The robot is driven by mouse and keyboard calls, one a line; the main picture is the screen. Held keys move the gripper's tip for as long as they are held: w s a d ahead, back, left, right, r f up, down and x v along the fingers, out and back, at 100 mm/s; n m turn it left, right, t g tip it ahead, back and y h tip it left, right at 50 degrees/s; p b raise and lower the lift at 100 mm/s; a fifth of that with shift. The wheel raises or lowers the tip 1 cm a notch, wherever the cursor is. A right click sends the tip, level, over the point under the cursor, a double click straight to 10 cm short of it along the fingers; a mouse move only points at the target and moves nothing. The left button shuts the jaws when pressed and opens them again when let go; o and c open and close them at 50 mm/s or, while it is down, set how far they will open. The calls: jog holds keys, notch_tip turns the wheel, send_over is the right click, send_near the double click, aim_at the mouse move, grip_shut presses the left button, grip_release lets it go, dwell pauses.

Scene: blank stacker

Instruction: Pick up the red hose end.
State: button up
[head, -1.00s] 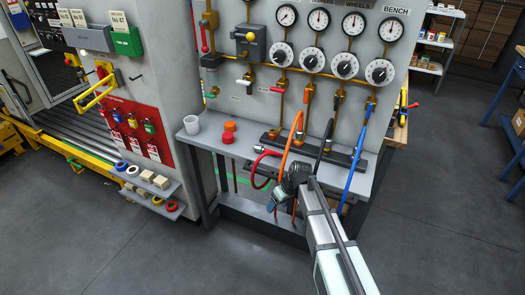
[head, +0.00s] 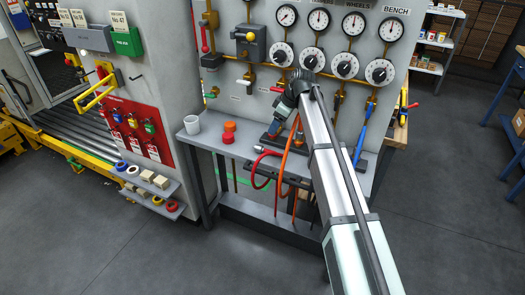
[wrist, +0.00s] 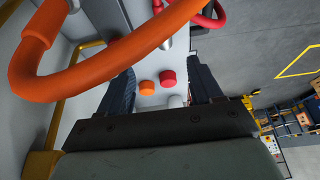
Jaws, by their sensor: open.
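The red hose (head: 253,174) loops over the front edge of the bench in the head view, with its metal-tipped end (head: 260,149) on the bench top. The red hose also shows at the top of the wrist view (wrist: 210,18). My gripper (head: 274,133) is open and empty, pointing down above the bench, behind the red hose end in the picture. In the wrist view, the space between its fingers (wrist: 162,85) holds no hose; the caps seen there are farther off. Contact with the hose cannot be told.
The orange hose (wrist: 110,55) crosses close in front of the wrist camera. An orange cap (head: 229,126), a red cap (head: 228,138) and a white cup (head: 192,124) stand on the bench (head: 205,141) at left. A blue hose (head: 361,140) hangs right of my arm. Gauges and valves line the wall.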

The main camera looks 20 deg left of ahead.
send_over(264, 149)
jog(key=d, duration=0.2)
jog(key=f, duration=0.7)
jog(key=shift+w+f, duration=0.35)
jog(key=shift+w, duration=0.05)
jog(key=shift+s+x, duration=0.2)
jog(key=shift+x, duration=1.15)
jog(key=shift+s+x, duration=0.15)
jog(key=shift+x, duration=1.2)
jog(key=shift+c, duration=0.3)
grip_shut()
